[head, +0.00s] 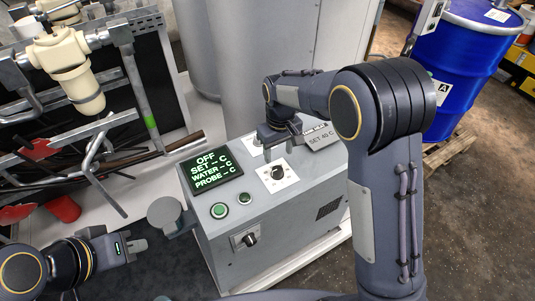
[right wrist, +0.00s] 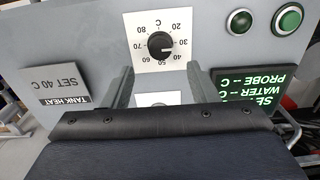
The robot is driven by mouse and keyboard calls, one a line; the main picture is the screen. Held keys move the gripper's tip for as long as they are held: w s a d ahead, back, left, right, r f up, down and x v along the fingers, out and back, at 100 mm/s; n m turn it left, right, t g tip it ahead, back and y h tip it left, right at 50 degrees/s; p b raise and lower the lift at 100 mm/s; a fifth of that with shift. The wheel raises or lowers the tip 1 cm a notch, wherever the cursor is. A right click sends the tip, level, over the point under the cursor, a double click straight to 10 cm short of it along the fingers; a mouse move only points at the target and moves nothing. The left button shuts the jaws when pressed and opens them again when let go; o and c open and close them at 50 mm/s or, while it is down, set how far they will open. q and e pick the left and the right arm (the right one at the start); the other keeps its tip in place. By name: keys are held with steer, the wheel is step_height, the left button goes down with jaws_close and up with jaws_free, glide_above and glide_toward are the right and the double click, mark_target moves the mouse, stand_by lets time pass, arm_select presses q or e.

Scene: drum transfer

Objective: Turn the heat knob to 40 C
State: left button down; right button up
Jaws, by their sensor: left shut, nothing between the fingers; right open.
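The heat knob (head: 278,172) is a small black knob on a white dial plate on top of the grey control box (head: 310,180). In the right wrist view the knob (right wrist: 160,45) sits inside an upside-down scale from 20 to 80 C; its pale mark is too small to read surely. The display (head: 212,167) reads OFF, with dashes for set, water and probe. My right gripper (right wrist: 158,78) is open and empty, its fingers apart on either side below the dial, not touching the knob. My left gripper (head: 138,246) is shut and empty, left of the box.
A SET 40 C sign (head: 320,137) stands at the box's back edge. Two green buttons (head: 219,210) lie near the display, and another black knob (head: 250,240) is on the front face. A pipe rack (head: 75,75) stands left and a blue drum (head: 455,65) back right.

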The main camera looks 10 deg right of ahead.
mark_target(278, 169)
step_height(278, 169, down, 8)
steer(key=shift+r+p, duration=0.1)
steer(key=shift+p, duration=0.4)
steer(key=c, duration=1)
